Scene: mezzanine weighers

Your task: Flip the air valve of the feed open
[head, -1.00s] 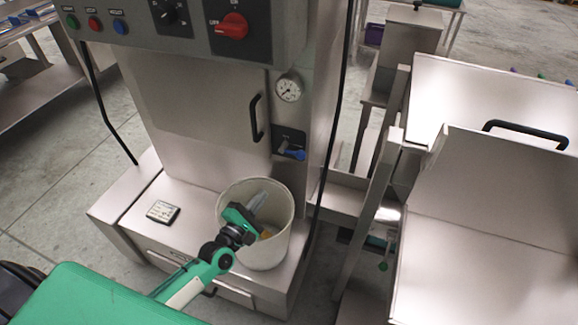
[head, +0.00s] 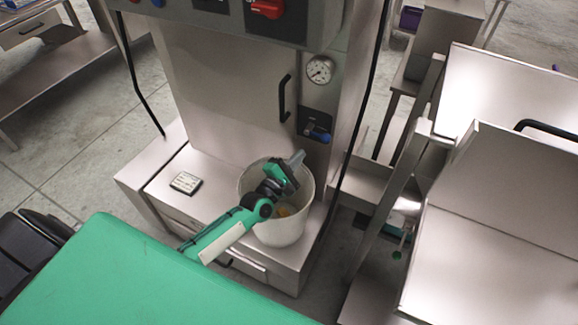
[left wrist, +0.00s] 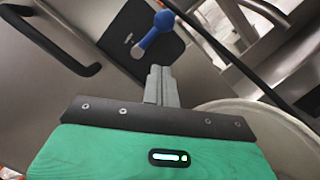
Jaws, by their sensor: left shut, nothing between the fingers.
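The air valve has a blue lever (head: 318,134) on a dark plate (head: 312,122), set in the machine's front below a round gauge. In the left wrist view the blue lever (left wrist: 155,34) slants up to the right across its plate, just beyond the fingertips. My left gripper (head: 298,157) is shut and empty, in front of the machine above a white bucket, a little below and left of the lever. Its closed fingers (left wrist: 160,75) point toward the valve, and I see a gap between them and the lever. My right gripper is not in view.
The white bucket (head: 277,233) stands on the machine's ledge under my gripper. A gauge (head: 319,69) and a black door handle (head: 285,98) sit near the valve. A small dark-edged device (head: 185,182) lies on the ledge. A black cable hangs right of the valve.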

